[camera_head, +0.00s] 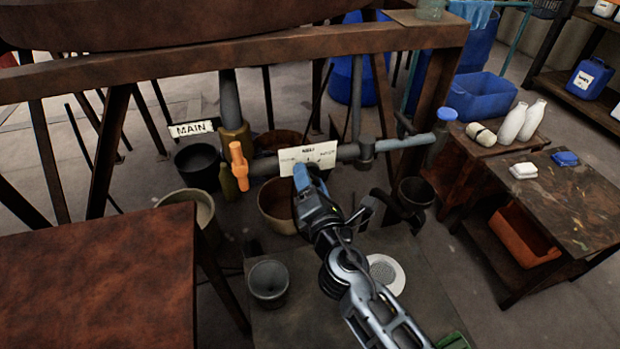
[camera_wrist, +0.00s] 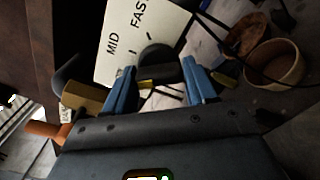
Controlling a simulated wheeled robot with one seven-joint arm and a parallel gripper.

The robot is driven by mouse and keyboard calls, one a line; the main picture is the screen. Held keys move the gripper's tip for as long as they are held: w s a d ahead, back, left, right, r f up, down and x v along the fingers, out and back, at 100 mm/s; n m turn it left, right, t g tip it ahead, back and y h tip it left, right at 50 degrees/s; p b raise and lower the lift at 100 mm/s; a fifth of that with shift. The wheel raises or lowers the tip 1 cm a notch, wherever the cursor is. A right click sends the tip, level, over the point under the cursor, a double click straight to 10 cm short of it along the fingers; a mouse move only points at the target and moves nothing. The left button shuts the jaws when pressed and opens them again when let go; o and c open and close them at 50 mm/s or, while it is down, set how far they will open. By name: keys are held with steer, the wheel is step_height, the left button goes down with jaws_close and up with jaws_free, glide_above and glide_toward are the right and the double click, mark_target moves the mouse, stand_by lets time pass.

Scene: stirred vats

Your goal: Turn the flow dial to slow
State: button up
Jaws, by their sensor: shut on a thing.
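The flow dial's white plate (camera_head: 310,156) is fixed on the grey pipe under the rusty beam. In the wrist view the plate (camera_wrist: 140,25) shows the words MID and FAST with black tick marks; the word SLOW is not readable in either view. The dark round dial (camera_wrist: 157,57) sits at the plate's lower edge. My gripper (camera_head: 301,172) is at the plate from the front. In the wrist view my gripper (camera_wrist: 158,72) has its blue fingers on either side of the dial's dark grip, shut on it. I cannot tell where the dial points.
An orange valve handle (camera_head: 239,166) stands left of the plate, near the MAIN sign (camera_head: 193,128). Several buckets stand below the pipe. A rusty table (camera_head: 100,285) is at left. A low table with white bottles (camera_head: 513,122) is at right.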

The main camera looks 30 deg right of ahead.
steer(key=shift+f+n, duration=0.1)
steer(key=shift+n, duration=0.8)
steer(key=o, duration=1)
steer(key=shift+c, duration=0.2)
steer(key=shift+s, duration=0.15)
steer(key=s+a, duration=0.1)
steer(key=s, duration=0.6)
steer(key=shift+s+a+b, duration=0.25)
steer(key=shift+b, duration=0.2)
